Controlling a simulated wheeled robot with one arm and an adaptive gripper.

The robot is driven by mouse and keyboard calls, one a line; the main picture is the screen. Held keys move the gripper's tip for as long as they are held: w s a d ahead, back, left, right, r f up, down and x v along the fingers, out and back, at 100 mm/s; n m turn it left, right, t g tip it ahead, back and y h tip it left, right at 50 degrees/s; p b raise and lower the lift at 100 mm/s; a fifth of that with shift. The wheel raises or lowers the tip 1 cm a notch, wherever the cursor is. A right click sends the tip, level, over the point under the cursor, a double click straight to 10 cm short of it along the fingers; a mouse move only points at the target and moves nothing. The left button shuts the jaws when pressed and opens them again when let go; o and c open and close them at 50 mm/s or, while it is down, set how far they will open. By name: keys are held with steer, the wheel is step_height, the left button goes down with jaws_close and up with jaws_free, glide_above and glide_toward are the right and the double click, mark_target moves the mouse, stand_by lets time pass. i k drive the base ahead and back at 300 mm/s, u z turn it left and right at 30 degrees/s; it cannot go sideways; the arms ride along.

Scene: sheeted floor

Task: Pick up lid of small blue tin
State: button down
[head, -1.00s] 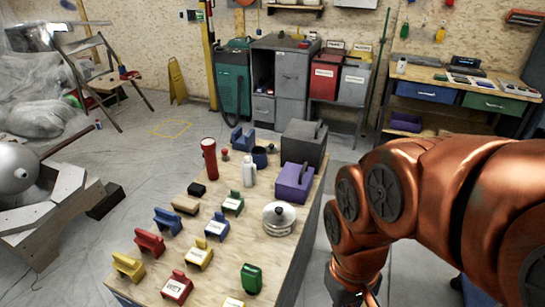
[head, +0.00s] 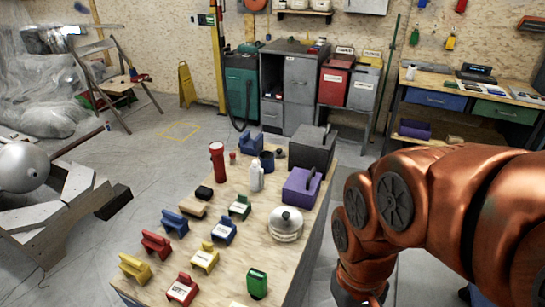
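A small dark blue cylindrical container (head: 267,161) stands near the far end of the plywood-topped table (head: 222,268); it looks like the blue tin. A small dark round piece (head: 279,152) sits just behind it to the right; I cannot tell whether it is a lid. A blue block-shaped object (head: 248,140) is behind it to the left. My copper-coloured arm comes in from the right and bends down beside the table's right side. My gripper is below the picture's bottom edge, well short of the container.
A white bottle (head: 256,177), red flashlight (head: 217,161), purple box (head: 301,188) and dark grey box (head: 310,146) crowd around the container. Open floor lies left of the table; cabinets (head: 300,88) stand behind.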

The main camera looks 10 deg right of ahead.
mark_target(279, 153)
steer(key=u, duration=0.2)
steer(key=k, duration=0.3)
steer(key=u, duration=1.05)
steer(key=k, duration=1.05)
steer(key=u, duration=0.7)
steer(key=i, duration=2.9)
steer(key=z, duration=0.45)
steer(key=i, duration=1.7)
steer(key=z, duration=1.6)
steer(key=i, duration=1.25)
steer(key=z, duration=1.55)
steer(key=i, duration=1.65)
steer(key=z, duration=0.4)
